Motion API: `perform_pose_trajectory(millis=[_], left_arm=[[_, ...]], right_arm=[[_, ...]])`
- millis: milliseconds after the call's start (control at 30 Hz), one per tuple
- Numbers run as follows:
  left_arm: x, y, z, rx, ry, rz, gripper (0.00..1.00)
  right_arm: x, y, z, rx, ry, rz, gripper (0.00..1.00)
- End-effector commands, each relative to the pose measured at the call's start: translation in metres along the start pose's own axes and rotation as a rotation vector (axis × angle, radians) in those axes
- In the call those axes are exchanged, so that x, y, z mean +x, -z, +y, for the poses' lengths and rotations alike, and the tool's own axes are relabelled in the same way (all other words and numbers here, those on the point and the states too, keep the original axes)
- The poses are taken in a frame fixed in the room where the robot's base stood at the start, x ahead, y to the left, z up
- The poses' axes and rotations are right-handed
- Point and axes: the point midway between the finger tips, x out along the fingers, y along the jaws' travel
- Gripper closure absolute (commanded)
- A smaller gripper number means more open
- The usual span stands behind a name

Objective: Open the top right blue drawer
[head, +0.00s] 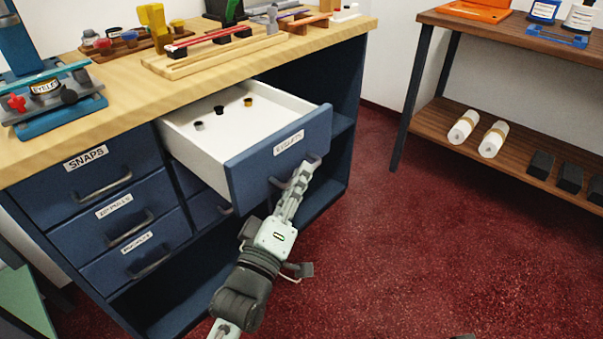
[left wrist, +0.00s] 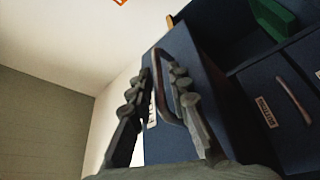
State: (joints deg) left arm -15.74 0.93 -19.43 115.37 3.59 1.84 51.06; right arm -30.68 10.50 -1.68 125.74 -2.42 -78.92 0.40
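The top right blue drawer (head: 262,172), with a white label that looks like "EYELETS", is pulled well out of the cabinet. Its white inside holds 3 small round pieces, two dark and one brass. My left gripper (head: 299,176) is at the drawer's metal handle (head: 313,162). My right gripper is not in view.
The left column has shut drawers, the top one labelled SNAPS (head: 95,175). The wooden counter (head: 120,100) carries tools and racks. A brown shelf unit (head: 480,115) with white rolls stands at the right. Red floor (head: 400,240) lies clear between.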

Motion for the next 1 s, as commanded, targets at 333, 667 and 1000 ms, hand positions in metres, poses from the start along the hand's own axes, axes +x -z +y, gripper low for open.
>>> perform_pose_trajectory(millis=[333, 667, 1000], left_arm=[[-0.055, 0.000, -0.001, 0.000, 0.001, -0.001, 0.82], [-0.062, 0.000, 0.000, 0.000, 0.000, 0.000, 0.82], [-0.062, 0.001, -0.003, 0.031, 0.015, -0.009, 0.82]], right_arm=[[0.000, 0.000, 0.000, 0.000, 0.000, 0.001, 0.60], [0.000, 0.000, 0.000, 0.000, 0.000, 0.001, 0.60], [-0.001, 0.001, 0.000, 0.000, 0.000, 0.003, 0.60]])
